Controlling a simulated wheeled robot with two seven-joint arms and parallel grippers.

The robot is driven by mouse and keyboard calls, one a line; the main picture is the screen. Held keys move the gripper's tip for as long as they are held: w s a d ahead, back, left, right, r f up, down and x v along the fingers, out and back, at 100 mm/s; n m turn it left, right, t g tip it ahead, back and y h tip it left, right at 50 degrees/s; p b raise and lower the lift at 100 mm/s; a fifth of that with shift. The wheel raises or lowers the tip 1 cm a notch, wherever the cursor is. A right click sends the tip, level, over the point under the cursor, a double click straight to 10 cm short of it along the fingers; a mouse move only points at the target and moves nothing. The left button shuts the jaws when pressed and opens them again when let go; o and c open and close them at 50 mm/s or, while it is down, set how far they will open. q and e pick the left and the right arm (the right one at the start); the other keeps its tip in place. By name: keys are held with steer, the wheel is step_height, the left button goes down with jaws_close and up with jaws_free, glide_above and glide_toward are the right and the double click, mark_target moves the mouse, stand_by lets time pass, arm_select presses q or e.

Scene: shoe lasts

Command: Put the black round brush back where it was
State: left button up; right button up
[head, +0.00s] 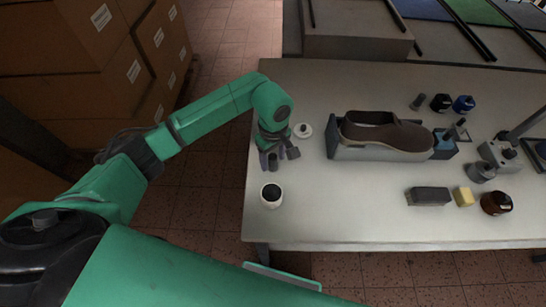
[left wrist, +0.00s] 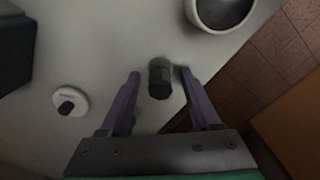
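The black round brush (left wrist: 159,79) shows in the left wrist view as a short dark cylinder between my left gripper's two purple fingers. My left gripper (left wrist: 160,80) is open around it, with a small gap visible on each side. In the head view my left gripper (head: 273,157) points down over the left part of the table, and a dark piece between its fingers looks like the brush (head: 273,162). Whether the brush touches the tabletop is hard to tell. My right gripper is not in view.
A brown shoe (head: 385,132) rests on a grey stand to the right. Jars, a black block (head: 428,196) and a yellow block (head: 463,196) lie farther right.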

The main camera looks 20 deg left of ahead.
mark_target(273, 156)
arm_select(q)
steer(key=shift+r, duration=0.15)
step_height(273, 156, up, 12)
steer(key=b, duration=0.4)
